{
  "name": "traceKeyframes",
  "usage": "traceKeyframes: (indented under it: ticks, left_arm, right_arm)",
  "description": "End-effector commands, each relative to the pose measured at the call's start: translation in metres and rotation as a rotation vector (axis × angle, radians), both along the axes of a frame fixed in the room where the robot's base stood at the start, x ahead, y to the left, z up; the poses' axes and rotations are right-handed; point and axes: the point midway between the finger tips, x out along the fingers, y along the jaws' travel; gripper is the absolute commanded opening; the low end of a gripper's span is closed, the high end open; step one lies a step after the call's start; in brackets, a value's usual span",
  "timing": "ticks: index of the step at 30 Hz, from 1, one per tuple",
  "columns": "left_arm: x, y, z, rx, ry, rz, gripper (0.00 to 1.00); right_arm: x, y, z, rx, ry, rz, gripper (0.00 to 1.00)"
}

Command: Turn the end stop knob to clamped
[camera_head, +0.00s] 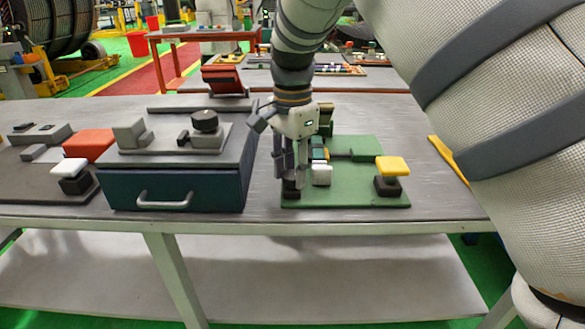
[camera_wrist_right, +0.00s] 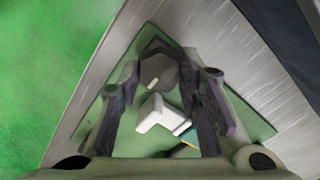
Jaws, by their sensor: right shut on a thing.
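A dark grey, faceted knob (camera_wrist_right: 160,72) stands at the front left corner of a green base plate (camera_head: 340,198). My right gripper (camera_head: 290,183) comes down on it from above, its fingers closed on the knob's two sides. In the head view the fingers hide most of the knob, and only its dark lower part (camera_head: 291,193) shows. A white L-shaped block (camera_wrist_right: 160,113) is beside the knob, and it also shows in the head view (camera_head: 321,174). I cannot read any clamped mark. My left gripper is out of view.
A yellow-topped dark block (camera_head: 392,167) stands at the plate's right side. Left of my gripper is a dark teal drawer box (camera_head: 175,190) with a grey fixture and black knob (camera_head: 205,120) on top. The grey table's front edge (camera_head: 340,227) is close to the plate.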

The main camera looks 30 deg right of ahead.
Motion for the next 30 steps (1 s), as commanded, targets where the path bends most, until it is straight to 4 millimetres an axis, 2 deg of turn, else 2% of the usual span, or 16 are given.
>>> traceKeyframes:
  ticks: [10,11,12,21,25,30]
  left_arm:
    - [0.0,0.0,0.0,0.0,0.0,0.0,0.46]
    - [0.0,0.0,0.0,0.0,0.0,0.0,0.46]
    - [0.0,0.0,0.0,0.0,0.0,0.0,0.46]
    - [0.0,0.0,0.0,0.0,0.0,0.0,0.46]
    - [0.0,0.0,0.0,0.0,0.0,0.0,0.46]
    - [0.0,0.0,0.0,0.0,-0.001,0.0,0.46]
  right_arm:
    - [0.0,-0.001,0.001,-0.002,-0.002,-0.004,0.04]
    - [0.0,-0.001,0.001,-0.002,-0.002,-0.004,0.37]
    - [0.0,-0.001,0.001,-0.002,-0.002,-0.003,0.41]
    - [0.0,0.0,0.003,-0.001,-0.002,-0.002,0.41]
    - [0.001,0.0,0.026,-0.001,-0.006,-0.002,0.41]
    - [0.001,-0.001,0.074,-0.001,-0.007,-0.002,0.41]
